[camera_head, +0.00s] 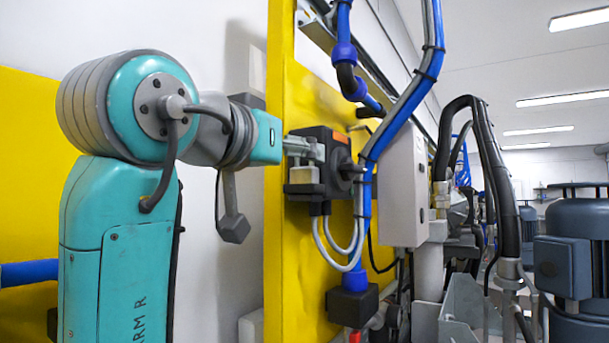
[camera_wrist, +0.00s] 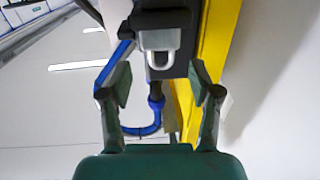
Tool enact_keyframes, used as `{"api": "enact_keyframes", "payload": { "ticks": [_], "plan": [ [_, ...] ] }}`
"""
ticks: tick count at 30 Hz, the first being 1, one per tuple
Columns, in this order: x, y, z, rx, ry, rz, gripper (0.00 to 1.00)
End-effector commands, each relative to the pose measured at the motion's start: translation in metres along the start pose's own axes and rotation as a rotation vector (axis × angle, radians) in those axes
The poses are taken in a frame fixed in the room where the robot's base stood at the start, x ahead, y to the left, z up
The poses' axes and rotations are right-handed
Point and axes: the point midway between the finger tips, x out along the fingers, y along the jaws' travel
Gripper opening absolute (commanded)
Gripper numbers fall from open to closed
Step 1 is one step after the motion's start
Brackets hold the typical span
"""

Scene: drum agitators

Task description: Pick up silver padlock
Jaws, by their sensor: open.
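The silver padlock (camera_wrist: 160,40) shows in the wrist view, against a dark switch box (camera_wrist: 178,18). Its shackle loop points toward the bottom of the picture. My gripper (camera_wrist: 160,78) is open, with one finger on each side of the view and the padlock lying between and beyond the fingertips. I see no contact between the fingers and the padlock. In the head view my gripper (camera_head: 303,147) is in front of the black switch box (camera_head: 335,160) on the yellow panel. The padlock is hard to make out there behind the fingers.
The yellow panel (camera_head: 290,250) carries the box. Blue pipes (camera_head: 405,105) and grey cables (camera_head: 338,245) run close to its right and below. A light grey cabinet (camera_head: 403,190) stands farther right. Blue motors (camera_head: 575,255) are at the far right.

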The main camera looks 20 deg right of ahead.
Motion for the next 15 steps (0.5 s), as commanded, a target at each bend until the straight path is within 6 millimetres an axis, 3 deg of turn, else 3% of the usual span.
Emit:
{"api": "enact_keyframes", "payload": {
  "ticks": [6,15],
  "plan": [
    [0.028,-0.001,0.0,0.0,0.0,0.002,0.62],
    [0.034,-0.001,0.0,0.0,0.0,0.001,0.62]
  ]
}}
